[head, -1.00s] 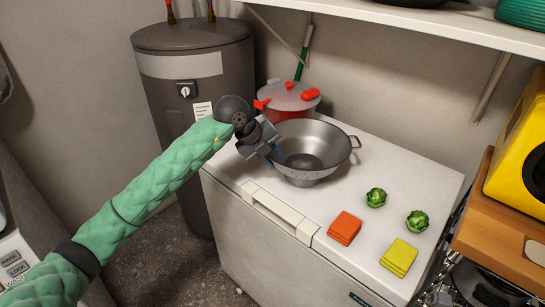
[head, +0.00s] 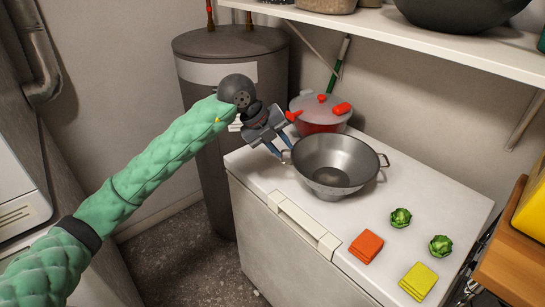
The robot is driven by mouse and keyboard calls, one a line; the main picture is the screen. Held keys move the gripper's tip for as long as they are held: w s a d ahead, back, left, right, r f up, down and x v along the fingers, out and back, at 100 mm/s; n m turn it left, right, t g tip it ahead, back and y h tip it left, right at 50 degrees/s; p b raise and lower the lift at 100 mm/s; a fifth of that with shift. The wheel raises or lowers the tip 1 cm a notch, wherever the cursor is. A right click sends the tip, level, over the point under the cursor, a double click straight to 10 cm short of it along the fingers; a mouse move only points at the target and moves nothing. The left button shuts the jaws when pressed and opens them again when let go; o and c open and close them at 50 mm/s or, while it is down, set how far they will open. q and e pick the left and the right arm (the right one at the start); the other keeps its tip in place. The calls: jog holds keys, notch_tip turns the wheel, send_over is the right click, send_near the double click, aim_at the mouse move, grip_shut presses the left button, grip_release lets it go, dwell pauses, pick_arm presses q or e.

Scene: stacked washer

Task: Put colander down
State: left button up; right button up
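The metal colander (head: 336,167) stands upright on the white top of the chest freezer (head: 375,225), near its back left part. One of its loop handles points left and the other right. My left gripper (head: 280,147) is just left of the colander, by the left handle. Its two blue-tipped fingers are spread apart with nothing seen between them. The tips look close to the handle, but I cannot tell whether they touch it. My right gripper is not in view.
A red pot with a lid (head: 320,113) stands behind the colander. An orange cloth stack (head: 366,246), a yellow stack (head: 418,281) and two green vegetables (head: 400,218) lie at the front right. A shelf (head: 420,40) hangs above. A grey tank (head: 205,130) stands left.

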pick_arm(q)
jog(key=s+d+r+g+h, duration=0.2)
jog(key=s+d+h, duration=0.6)
jog(key=h, duration=0.4)
jog(key=w+a+f+n+t+y, duration=0.35)
jog(key=a+n+t, duration=0.45)
jog(key=n+t, duration=0.35)
jog(key=w+a+f+n+t+y, duration=0.3)
jog(key=a+f+n+t+y, duration=0.3)
jog(key=n+t, duration=0.5)
jog(key=s+a+f+n+g+y, duration=0.3)
jog(key=s+a+f, duration=0.1)
jog(key=f, duration=0.5)
jog(key=s+a+f+n+g+y, duration=0.3)
jog(key=s+a+f+g, duration=0.15)
jog(key=f, duration=0.35)
jog(key=s+a+f+n+g+y, duration=0.25)
jog(key=a+f+n, duration=0.2)
jog(key=f, duration=0.45)
jog(key=s+a+f+g, duration=0.1)
jog(key=s+f+g, duration=0.4)
jog(key=s, duration=0.8)
jog(key=s+a+f+m+g, duration=0.1)
jog(key=s+f+g, duration=0.4)
jog(key=s+f, duration=0.5)
jog(key=s, duration=0.3)
jog(key=shift+s+h, duration=0.35)
jog(key=shift+h, duration=0.05)
